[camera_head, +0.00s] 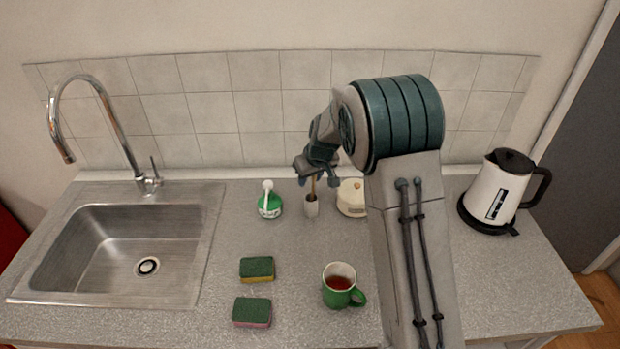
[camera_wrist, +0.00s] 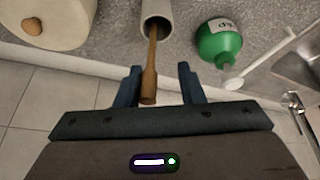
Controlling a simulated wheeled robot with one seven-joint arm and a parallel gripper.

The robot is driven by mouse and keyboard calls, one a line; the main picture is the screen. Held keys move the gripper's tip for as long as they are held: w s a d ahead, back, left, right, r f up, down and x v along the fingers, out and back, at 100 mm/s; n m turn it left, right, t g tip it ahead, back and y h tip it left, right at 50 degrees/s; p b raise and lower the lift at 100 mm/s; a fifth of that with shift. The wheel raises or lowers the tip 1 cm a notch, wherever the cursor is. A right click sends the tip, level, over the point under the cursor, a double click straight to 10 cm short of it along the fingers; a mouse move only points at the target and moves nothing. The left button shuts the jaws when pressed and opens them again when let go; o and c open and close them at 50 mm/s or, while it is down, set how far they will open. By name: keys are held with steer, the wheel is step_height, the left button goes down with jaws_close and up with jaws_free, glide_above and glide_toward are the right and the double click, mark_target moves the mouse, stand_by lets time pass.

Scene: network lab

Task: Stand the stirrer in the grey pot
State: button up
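The stirrer (camera_wrist: 150,75) is a thin brown wooden stick with a wider end. It stands in the grey pot (camera_head: 311,209), a small pale cylinder at the back of the counter; the pot's mouth also shows at the top of the wrist view (camera_wrist: 166,8). The stirrer's other end is hidden inside the pot. My gripper (camera_wrist: 159,70) is open above the pot. Its two fingers lie on either side of the stirrer's wider end, with a visible gap on each side.
A green bottle with a white top (camera_head: 269,205) stands left of the pot, a cream round container (camera_head: 350,199) close on its right. Two sponges (camera_head: 257,268) and a green mug of tea (camera_head: 338,299) are in front. A sink (camera_head: 60,285) is left, a kettle (camera_head: 488,190) right.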

steer(key=b+v, duration=0.2)
steer(key=v, duration=0.9)
steer(key=s+d+r+m, duration=0.1)
steer(key=s+d+r, duration=0.2)
steer(key=s, duration=0.4)
steer(key=s+d+r+m, duration=0.1)
steer(key=s+d+r, duration=0.25)
steer(key=s, duration=0.45)
steer(key=s+d+f+m+h, duration=0.1)
steer(key=s+d+f, duration=0.1)
steer(key=s, duration=0.6)
steer(key=s+d+f+m+h, duration=0.1)
steer(key=s+d+m, duration=0.1)
steer(key=s, duration=0.7)
steer(key=shift+s+d+f, duration=0.3)
steer(key=shift+d+f, duration=0.1)
steer(key=shift+d, duration=0.05)
steer(key=shift+w+f+b, duration=0.1)
steer(key=shift+f+b, duration=1.25)
steer(key=shift+f, duration=0.1)
